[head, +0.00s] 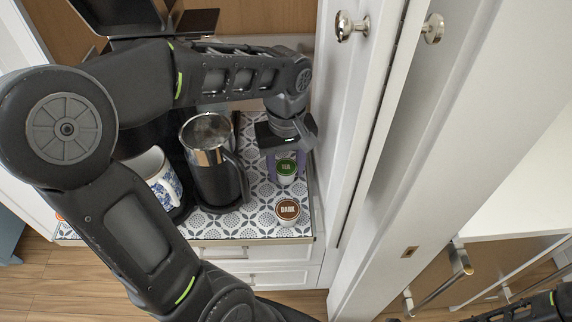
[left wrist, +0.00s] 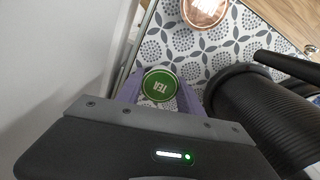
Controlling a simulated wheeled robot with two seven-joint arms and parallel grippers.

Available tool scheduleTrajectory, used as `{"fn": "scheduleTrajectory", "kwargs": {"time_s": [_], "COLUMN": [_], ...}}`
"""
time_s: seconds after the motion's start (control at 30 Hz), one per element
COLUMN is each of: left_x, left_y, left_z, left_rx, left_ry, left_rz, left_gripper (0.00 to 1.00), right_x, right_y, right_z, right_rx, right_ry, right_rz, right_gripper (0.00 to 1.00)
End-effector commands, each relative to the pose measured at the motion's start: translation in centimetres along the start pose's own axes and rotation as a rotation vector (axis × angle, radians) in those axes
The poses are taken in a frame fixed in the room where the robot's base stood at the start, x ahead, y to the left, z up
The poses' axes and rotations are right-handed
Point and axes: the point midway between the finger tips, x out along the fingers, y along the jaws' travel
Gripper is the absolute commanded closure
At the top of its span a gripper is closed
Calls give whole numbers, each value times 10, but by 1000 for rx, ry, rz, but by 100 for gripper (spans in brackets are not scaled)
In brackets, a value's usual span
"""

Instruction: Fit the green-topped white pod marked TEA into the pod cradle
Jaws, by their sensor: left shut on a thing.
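The white pod with the green TEA top (head: 286,168) is upright between the purple fingers of my left gripper (head: 287,163), above or on the patterned surface near its right side. I cannot tell whether its base touches. In the left wrist view the green TEA top (left wrist: 160,84) sits between the two fingertips (left wrist: 160,91), which are shut on it. I cannot make out the pod cradle in either view. My right gripper is out of view; only a dark part of my right arm shows at the lower right of the head view.
A brown-topped DARK pod (head: 288,211) stands nearer the front edge. A white cabinet door (head: 345,110) is close on the right. Patterned surface is bare around the DARK pod.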

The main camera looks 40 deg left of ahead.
Motion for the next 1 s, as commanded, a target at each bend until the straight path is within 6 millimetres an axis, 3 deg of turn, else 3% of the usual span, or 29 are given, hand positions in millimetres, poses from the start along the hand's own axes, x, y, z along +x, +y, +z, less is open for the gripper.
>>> {"fn": "scheduleTrajectory", "kwargs": {"time_s": [0.2,0.23,0.5,0.77,1.0], "left_x": [4,4,3,2,-17], "left_y": [0,0,0,0,1], "left_z": [0,0,0,0,-1], "left_rx": [0,0,0,0,0], "left_ry": [0,0,0,0,2], "left_rz": [0,0,0,0,2], "left_gripper": [100,55,34,34,34], "right_x": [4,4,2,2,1], "right_y": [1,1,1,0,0], "right_z": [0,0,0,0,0], "right_rx": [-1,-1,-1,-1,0], "right_ry": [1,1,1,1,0], "right_rz": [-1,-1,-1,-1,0], "right_gripper": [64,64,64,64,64]}}
